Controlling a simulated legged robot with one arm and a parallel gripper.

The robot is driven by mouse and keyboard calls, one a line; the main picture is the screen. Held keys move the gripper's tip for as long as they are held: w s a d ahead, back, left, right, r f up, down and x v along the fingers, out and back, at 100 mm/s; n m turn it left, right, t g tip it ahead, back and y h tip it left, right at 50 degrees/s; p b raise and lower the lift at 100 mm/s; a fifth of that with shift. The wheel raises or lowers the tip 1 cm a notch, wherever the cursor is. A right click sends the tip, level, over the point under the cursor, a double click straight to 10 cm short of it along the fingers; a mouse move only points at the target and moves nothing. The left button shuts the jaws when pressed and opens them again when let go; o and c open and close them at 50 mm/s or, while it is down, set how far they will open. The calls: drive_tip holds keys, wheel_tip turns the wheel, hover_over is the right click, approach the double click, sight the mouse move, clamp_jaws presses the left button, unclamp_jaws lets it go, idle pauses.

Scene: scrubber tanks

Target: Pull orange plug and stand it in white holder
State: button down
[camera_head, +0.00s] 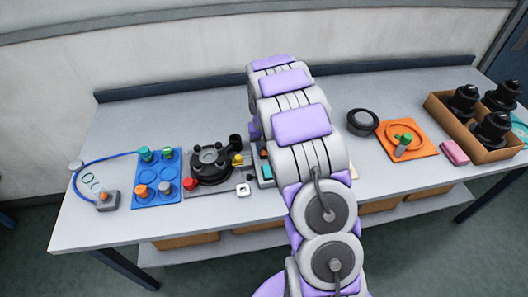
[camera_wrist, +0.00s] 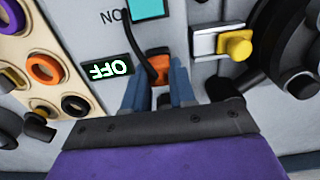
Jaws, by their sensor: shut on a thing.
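In the wrist view, the orange plug (camera_wrist: 158,64) sits at the far end of my gripper, with a black cable running up from it. My gripper (camera_wrist: 160,84) has its two blue fingers on either side of the plug and is shut on it. The plug is at the pale panel (camera_wrist: 205,85); I cannot tell whether it is seated or lifted clear. In the head view, my arm hides the gripper and the plug. A small white square block with a dark hole, likely the white holder (camera_head: 243,190), lies near the table's front edge, left of my arm.
A black valve wheel (camera_head: 212,162) and a blue peg tray (camera_head: 157,185) stand left of the holder. In the wrist view, an OFF display (camera_wrist: 108,70), a yellow knob (camera_wrist: 239,45) and a tan ringed strip (camera_wrist: 45,85) flank the fingers. An orange tray (camera_head: 425,140) is right.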

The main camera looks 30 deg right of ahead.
drive_tip(key=shift+r, duration=0.2)
drive_tip(key=shift+d+r+p, duration=0.1)
drive_tip(key=shift+r+p, duration=0.95)
drive_tip(key=shift+r, duration=1.25)
drive_tip(key=s+a, duration=0.8)
drive_tip(key=a, duration=0.4)
drive_tip(key=shift+s+a, duration=0.25)
drive_tip(key=shift+s, duration=0.05)
drive_tip(key=shift+p, duration=0.5)
drive_tip(key=shift+d+f, duration=0.1)
drive_tip(key=shift+f, duration=0.05)
drive_tip(key=shift+f+b, duration=0.4)
drive_tip(key=shift+f, duration=2.8)
